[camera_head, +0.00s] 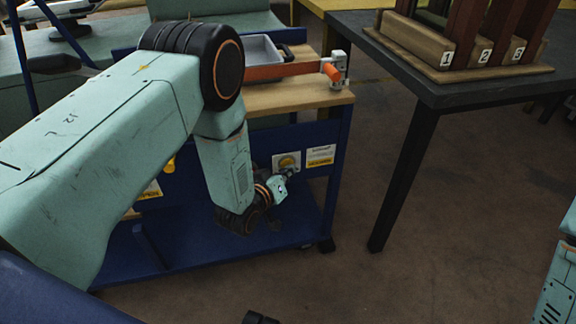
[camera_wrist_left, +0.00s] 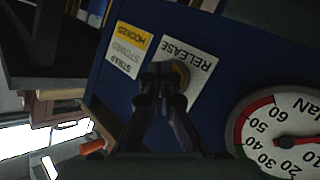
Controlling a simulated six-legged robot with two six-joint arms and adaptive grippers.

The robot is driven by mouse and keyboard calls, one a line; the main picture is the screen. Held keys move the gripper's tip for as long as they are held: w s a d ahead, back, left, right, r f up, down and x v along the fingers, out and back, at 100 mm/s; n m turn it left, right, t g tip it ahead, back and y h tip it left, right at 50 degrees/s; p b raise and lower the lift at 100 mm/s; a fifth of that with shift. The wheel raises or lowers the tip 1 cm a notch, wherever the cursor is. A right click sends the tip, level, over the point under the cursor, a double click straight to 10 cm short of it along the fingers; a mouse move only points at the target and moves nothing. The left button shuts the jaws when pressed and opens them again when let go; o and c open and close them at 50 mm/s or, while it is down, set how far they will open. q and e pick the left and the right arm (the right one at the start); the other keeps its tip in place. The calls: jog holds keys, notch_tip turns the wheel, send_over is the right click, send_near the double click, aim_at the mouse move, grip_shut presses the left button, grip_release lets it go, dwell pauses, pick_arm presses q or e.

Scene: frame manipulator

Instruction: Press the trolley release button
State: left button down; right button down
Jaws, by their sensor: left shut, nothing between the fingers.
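The blue trolley (camera_head: 330,190) has a white RELEASE plate (camera_head: 279,168) on its near side, and the plate also shows in the left wrist view (camera_wrist_left: 200,62). The round, brownish release button (camera_wrist_left: 183,73) sits on this plate, partly hidden behind my fingertips. My left gripper (camera_head: 288,174) is in front of the plate at its lower edge. In the left wrist view the left gripper (camera_wrist_left: 163,72) has its dark fingertips together, with nothing between them, overlapping the button. I cannot tell whether they touch it.
A white and yellow STRAP HOOKED label (camera_head: 320,156) is right of the plate. A dial gauge (camera_wrist_left: 285,138) shows in the wrist view. An orange strap (camera_head: 280,71) and grey tray (camera_head: 266,50) are on the trolley top. A dark table (camera_head: 440,94) stands right, with bare floor between.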

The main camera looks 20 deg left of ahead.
pick_arm(q)
jog(key=shift+w, duration=0.15)
jog(key=shift+r, duration=0.1)
dwell(0.3)
jog(key=shift+s+d+p, duration=0.4)
jog(key=shift+s+d, duration=0.05)
jog(key=shift+s, duration=0.35)
jog(key=s+d, duration=0.1)
jog(key=s+d+p, duration=0.1)
jog(key=s+p, duration=0.1)
jog(key=s, duration=0.1)
jog(key=shift+s+d, duration=0.1)
jog(key=shift+d, duration=0.3)
dwell(0.4)
